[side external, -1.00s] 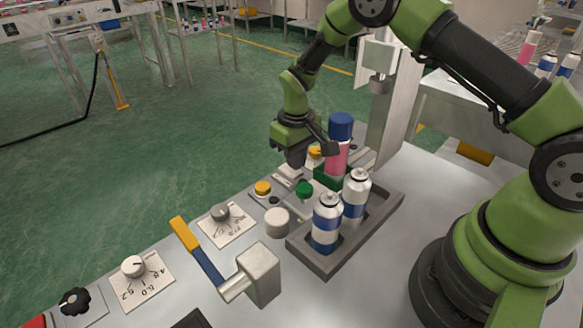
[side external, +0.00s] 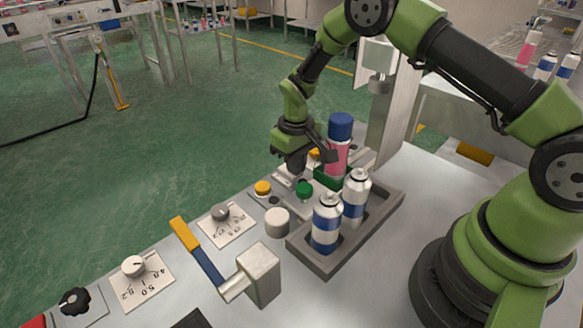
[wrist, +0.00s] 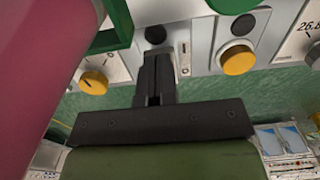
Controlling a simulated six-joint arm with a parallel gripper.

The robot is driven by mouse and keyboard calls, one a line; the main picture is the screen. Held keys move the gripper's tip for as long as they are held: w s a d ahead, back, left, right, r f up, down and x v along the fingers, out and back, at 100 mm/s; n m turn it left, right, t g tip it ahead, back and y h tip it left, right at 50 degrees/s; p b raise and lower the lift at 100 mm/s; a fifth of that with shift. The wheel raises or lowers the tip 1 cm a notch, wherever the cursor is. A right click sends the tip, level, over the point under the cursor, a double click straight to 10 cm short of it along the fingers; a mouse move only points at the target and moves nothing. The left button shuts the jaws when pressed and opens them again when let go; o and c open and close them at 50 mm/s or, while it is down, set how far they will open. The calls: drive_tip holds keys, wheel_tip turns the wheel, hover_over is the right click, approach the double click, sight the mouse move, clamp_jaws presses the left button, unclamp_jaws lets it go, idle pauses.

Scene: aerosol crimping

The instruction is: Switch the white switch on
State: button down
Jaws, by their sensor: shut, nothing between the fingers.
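My gripper (side external: 297,166) points down over the panel row along the table's far edge, its fingers together and empty. In the wrist view the closed fingers (wrist: 160,62) reach over a pale switch plate (wrist: 184,38) with a narrow slot and a dark round spot. In the side view the white switch area (side external: 283,180) lies just below the fingertips, partly hidden by them. I cannot tell whether the fingers touch the switch, or which position it is in.
A pink can with a blue cap (side external: 340,140) stands close right of my gripper. Yellow button (side external: 263,188) and green button (side external: 304,188) are nearby. A grey tray (side external: 322,266) holds two blue-and-white cans. A blue-and-yellow lever (side external: 205,262) stands nearer the camera.

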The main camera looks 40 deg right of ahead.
drive_tip(key=shift+f, duration=0.1)
drive_tip(key=shift+r, duration=3.55)
drive_tip(key=shift+r, duration=0.25)
drive_tip(key=s+a+r+m+t, duration=0.15)
drive_tip(key=s+r, duration=0.25)
drive_tip(key=r, duration=0.4)
drive_tip(key=s+r+m+t, duration=0.15)
drive_tip(key=s+r, duration=0.25)
drive_tip(key=r, duration=0.5)
drive_tip(key=s+a+r+t+y, duration=0.1)
drive_tip(key=s+r+t, duration=0.1)
drive_tip(key=s, duration=0.6)
drive_tip(key=s+r+m+t+y, duration=0.1)
drive_tip(key=s+r+t, duration=0.1)
drive_tip(key=s, duration=0.5)
drive_tip(key=shift+s+a+r, duration=0.2)
drive_tip(key=shift+s+a, duration=0.15)
